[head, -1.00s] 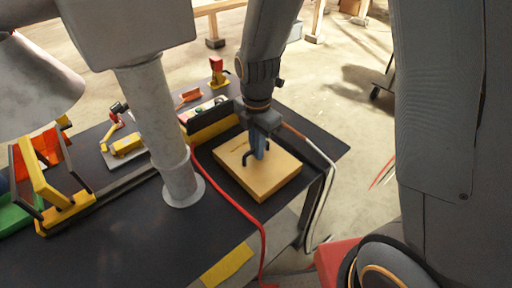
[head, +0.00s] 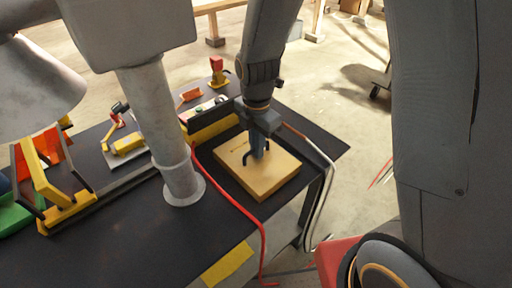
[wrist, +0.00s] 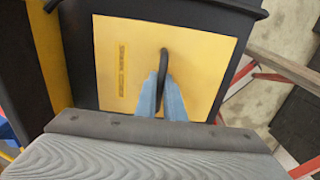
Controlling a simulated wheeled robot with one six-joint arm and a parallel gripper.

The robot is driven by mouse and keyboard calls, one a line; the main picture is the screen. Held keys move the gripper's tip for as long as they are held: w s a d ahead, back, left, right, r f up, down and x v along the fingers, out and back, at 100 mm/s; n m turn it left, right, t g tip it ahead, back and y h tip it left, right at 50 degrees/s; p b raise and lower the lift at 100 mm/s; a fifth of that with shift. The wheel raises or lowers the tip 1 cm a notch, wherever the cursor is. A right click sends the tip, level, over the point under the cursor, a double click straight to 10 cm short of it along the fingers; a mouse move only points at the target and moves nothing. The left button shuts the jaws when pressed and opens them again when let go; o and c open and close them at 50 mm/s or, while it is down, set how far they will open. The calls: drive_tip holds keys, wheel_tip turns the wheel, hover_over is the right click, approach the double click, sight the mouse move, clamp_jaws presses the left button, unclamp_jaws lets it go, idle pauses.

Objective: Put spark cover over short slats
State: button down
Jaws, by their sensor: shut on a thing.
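The spark cover (head: 270,179) appears to be the flat yellow box with a black bar handle at the right end of the dark table. My gripper (head: 259,153) points down at the middle of its top and is shut on the handle. The wrist view shows the blue fingers (wrist: 172,100) meeting at the black handle (wrist: 162,65) above the yellow top (wrist: 200,55). Whether the cover touches the table is hard to tell. I cannot make out the short slats; anything under the cover is hidden.
The dark table (head: 120,240) has bare room at front left. A black-and-yellow rail (head: 212,130) runs behind the cover. A red cable (head: 235,208) passes close on its left. A grey post (head: 180,180) stands further left, with yellow clamps (head: 62,205) beyond.

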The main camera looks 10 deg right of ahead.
drive_tip(key=c, duration=1.8)
unclamp_jaws()
drive_tip(key=shift+o, duration=0.2)
drive_tip(key=shift+r+b, duration=0.7)
drive_tip(key=shift+r, duration=3.2)
drive_tip(key=s+d+m, duration=0.4)
drive_tip(key=d+m, duration=0.2)
drive_tip(key=m, duration=0.6)
drive_tip(key=s+d+m+t, duration=0.1)
drive_tip(key=s+d+m, duration=0.2)
drive_tip(key=m, duration=0.9)
drive_tip(key=d, duration=0.3)
drive_tip(key=shift+s+f+m, duration=0.35)
drive_tip(key=shift+m, duration=0.05)
